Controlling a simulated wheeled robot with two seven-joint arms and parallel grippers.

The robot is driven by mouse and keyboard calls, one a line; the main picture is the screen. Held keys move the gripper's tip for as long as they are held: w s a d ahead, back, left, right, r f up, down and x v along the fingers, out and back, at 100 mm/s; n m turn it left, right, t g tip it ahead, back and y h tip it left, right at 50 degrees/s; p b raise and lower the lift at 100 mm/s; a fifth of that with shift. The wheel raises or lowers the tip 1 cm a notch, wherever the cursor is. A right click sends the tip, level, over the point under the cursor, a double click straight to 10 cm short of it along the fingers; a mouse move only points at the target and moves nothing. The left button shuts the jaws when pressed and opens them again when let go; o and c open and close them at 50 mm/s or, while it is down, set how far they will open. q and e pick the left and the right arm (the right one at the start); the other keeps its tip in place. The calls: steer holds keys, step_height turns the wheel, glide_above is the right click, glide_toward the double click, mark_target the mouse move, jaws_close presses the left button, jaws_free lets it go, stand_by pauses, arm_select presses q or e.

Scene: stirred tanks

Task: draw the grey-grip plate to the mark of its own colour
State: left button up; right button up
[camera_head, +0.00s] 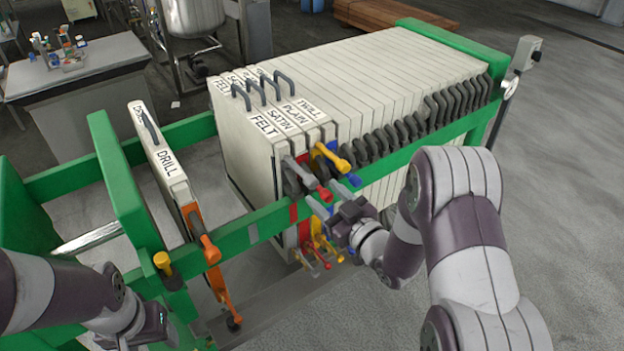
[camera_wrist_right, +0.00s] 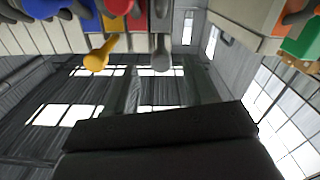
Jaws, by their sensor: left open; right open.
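The pack of pale plates stands in the green frame. Its front plate (camera_head: 242,137) reads FELT, with SATIN, PLAIN and TWILL labels behind it. A grey grip (camera_wrist_right: 161,56) hangs at the top of the right wrist view, beside a yellow grip (camera_wrist_right: 98,54) and a red grip (camera_wrist_right: 119,6). My right gripper (camera_head: 322,198) is open beside the grips at the pack's near corner; I see nothing held. My left gripper (camera_head: 158,325) is open and low at the lower left, apart from the pack.
A DRILL plate (camera_head: 161,160) with an orange grip (camera_head: 209,249) stands apart on the left, leaving a gap before the pack. Green rails (camera_head: 270,218) run along the frame. A yellow knob (camera_head: 162,262) sits near the green end plate (camera_head: 122,180).

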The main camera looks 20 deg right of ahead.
mark_target(315, 186)
steer(key=x, duration=0.5)
steer(key=shift+s+a+r, duration=0.1)
steer(key=shift+a+r, duration=0.05)
arm_select(q)
steer(key=shift+r, duration=0.35)
arm_select(e)
steer(key=shift+w, duration=0.3)
arm_select(q)
steer(key=shift+s, duration=0.1)
arm_select(e)
steer(key=shift+c, duration=0.4)
